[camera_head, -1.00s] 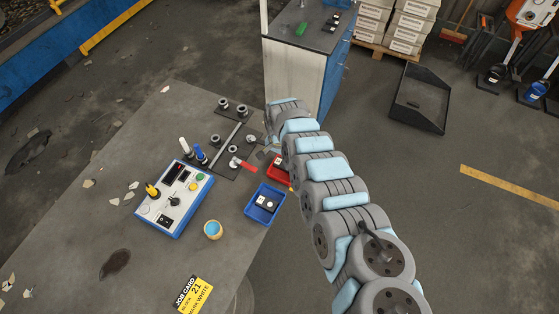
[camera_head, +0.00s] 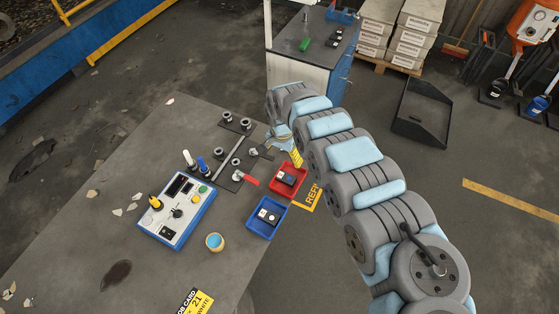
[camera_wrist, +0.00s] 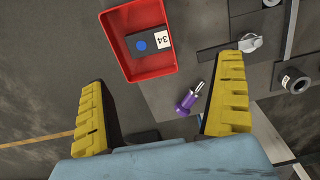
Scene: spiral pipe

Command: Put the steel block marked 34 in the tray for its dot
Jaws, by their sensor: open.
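The dark steel block marked 34 (camera_wrist: 150,43) lies inside the red tray (camera_wrist: 164,72), with a blue dot and a white label on its top. In the head view this block (camera_head: 285,179) sits in the red tray (camera_head: 275,192) near the table's right edge. My gripper (camera_wrist: 166,95) is open, its yellow fingers apart and empty, with the tray ahead of it in the wrist view. In the head view, my gripper (camera_head: 296,158) is just behind the tray, partly hidden by my arm.
A blue tray (camera_head: 254,229) holds another block (camera_head: 268,216), its number unreadable. A purple-handled item (camera_wrist: 188,101) lies near my fingers. A control box (camera_head: 177,213), a small cup (camera_head: 214,241) and a fixture with a red lever (camera_head: 247,180) stand on the table.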

